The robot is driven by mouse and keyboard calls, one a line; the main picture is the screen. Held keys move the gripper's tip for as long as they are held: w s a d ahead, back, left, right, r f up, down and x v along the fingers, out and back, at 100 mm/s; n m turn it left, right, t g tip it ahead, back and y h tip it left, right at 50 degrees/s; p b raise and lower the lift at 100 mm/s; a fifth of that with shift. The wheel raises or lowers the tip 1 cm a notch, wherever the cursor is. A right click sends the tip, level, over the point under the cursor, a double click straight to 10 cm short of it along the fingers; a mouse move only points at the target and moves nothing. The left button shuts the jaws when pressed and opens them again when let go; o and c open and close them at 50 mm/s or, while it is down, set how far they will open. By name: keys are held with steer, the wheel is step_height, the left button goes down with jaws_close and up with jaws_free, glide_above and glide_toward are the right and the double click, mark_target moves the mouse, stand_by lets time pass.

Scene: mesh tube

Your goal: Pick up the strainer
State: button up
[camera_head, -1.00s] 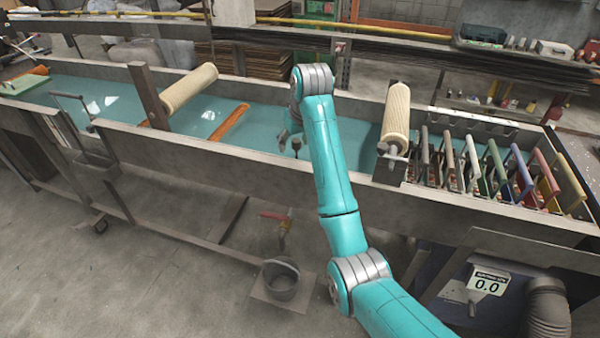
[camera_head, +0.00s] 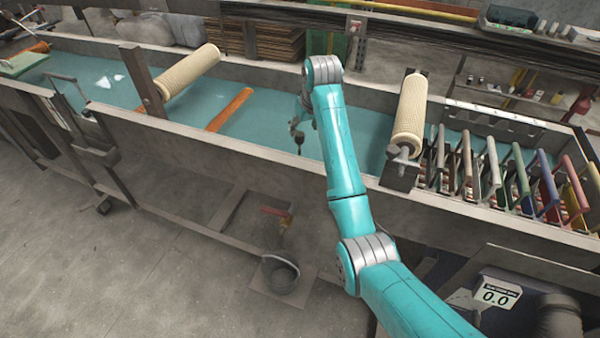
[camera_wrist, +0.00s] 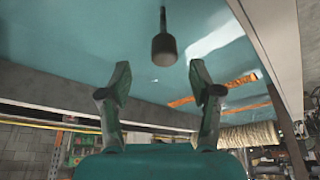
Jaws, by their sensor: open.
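A dark cylinder with a thin stem, which looks like the strainer (camera_head: 298,137), stands at the trough's water in the head view, just by my gripper (camera_head: 297,124). In the wrist view the strainer (camera_wrist: 164,47) shows whole, beyond and a little above the gap between my fingertips (camera_wrist: 160,86). My gripper is open and empty, with its two fingers well apart. The strainer does not touch either finger in the wrist view. In the head view my arm hides part of the trough, and the fingers are too small to tell exactly.
The long trough (camera_head: 190,142) has a raised metal near wall. A beige roller (camera_head: 187,80) and an orange bar (camera_head: 230,109) lie left of the strainer. Another beige roller (camera_head: 411,110) and several coloured frames (camera_head: 520,185) stand right. A bucket (camera_head: 280,272) is on the floor.

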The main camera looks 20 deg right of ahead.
mark_target(300, 133)
steer(key=shift+a+x, duration=0.15)
steer(key=shift+x, duration=1.2)
steer(key=shift+a+x, duration=0.15)
steer(key=shift+x, duration=1.2)
steer(key=shift+w+r, duration=0.1)
steer(key=shift+w, duration=0.05)
steer(key=shift+c, duration=0.2)
jaws_close()
